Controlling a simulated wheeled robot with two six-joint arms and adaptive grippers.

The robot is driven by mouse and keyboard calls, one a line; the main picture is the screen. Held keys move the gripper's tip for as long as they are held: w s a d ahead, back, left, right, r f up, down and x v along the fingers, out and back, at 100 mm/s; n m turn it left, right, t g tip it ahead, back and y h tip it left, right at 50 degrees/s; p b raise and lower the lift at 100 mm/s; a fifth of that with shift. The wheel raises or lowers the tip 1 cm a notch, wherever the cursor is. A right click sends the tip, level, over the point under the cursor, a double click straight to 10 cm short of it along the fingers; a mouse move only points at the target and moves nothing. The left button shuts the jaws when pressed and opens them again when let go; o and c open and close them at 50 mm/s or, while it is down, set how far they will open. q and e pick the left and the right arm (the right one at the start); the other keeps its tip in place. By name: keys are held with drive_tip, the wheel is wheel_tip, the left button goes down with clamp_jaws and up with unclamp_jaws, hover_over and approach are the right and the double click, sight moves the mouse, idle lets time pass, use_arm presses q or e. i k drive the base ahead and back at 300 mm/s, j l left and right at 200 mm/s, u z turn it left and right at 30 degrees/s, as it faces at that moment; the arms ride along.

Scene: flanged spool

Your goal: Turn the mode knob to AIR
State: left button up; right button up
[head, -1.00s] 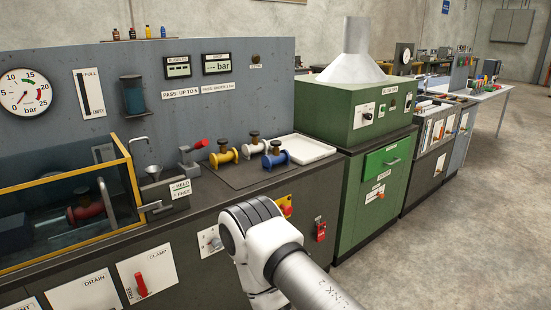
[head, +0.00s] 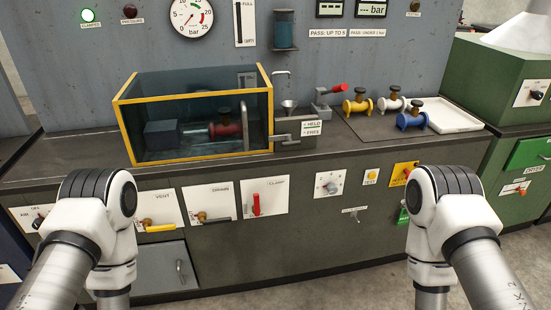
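A white panel (head: 35,218) with small lettering that seems to read AIR and OFF sits on the bench front at the far left. Its dark knob (head: 38,222) is small, and its exact pointing direction is hard to tell. My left arm's white elbow stands just right of this panel and covers part of it. My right arm's elbow is at the right, in front of the bench. Neither gripper shows in the head view; only upper arm links are seen.
A yellow-framed glass tank (head: 195,156) holding a red spool (head: 224,130) stands on the bench. VENT (head: 159,209), DRAIN (head: 210,204) and CLAMP (head: 264,197) panels line its front.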

sight(37, 222)
drive_tip(key=u, duration=1.6)
drive_tip(key=i+j+z, duration=0.1)
drive_tip(key=i+z, duration=0.2)
drive_tip(key=i, duration=0.15)
drive_tip(key=i+j+z, duration=0.3)
drive_tip(key=i, duration=0.2)
